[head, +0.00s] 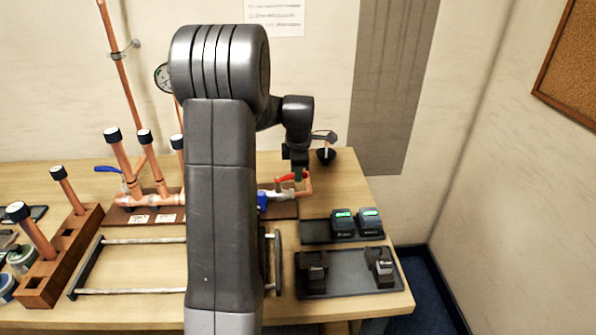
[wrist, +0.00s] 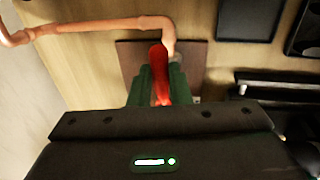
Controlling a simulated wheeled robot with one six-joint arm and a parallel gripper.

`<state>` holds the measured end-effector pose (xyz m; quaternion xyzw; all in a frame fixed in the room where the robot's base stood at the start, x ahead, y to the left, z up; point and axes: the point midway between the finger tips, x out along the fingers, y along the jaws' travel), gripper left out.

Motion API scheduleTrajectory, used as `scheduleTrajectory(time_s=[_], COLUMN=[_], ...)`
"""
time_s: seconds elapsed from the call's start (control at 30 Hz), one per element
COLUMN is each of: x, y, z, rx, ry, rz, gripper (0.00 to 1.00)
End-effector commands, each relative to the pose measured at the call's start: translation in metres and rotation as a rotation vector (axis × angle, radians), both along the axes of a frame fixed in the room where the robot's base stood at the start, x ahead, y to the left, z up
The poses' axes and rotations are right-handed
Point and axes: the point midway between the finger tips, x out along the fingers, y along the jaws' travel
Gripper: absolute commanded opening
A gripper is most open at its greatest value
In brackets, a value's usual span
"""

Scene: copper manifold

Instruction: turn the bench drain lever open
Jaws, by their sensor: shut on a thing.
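The red lever (head: 287,178) sits on a valve at the right end of the copper manifold (head: 150,197), beside a copper elbow (head: 309,187). In the head view it lies nearly flat, running left from the elbow. My gripper (head: 300,171) reaches down to it from above. In the wrist view the red lever (wrist: 158,72) stands between the green fingers of my gripper (wrist: 158,90), which are shut on it. The lever's near end is hidden behind the gripper body. My arm covers the manifold's middle in the head view.
A blue lever (head: 107,169) is on the manifold's left. Right of the valve are a tray with two green-lit blocks (head: 343,222) and a dark tray (head: 345,284) with dark tools. A black rack with pale rods (head: 130,291) lies in front. The bench's back right is mostly clear.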

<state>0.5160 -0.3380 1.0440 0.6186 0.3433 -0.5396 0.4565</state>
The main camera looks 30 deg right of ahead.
Motion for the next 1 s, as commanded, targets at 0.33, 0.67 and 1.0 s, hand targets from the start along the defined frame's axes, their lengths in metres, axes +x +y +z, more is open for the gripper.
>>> scheduleTrajectory(time_s=[0.33, 0.67, 1.0], x=[0.001, -0.003, -0.017], y=[0.000, 0.001, 0.007], z=[0.001, 0.024, 0.099], rx=[-0.002, -0.004, -0.004], ry=[-0.002, -0.006, -0.006], rz=[0.001, 0.000, 0.001], gripper=[0.39, 0.39, 0.39])
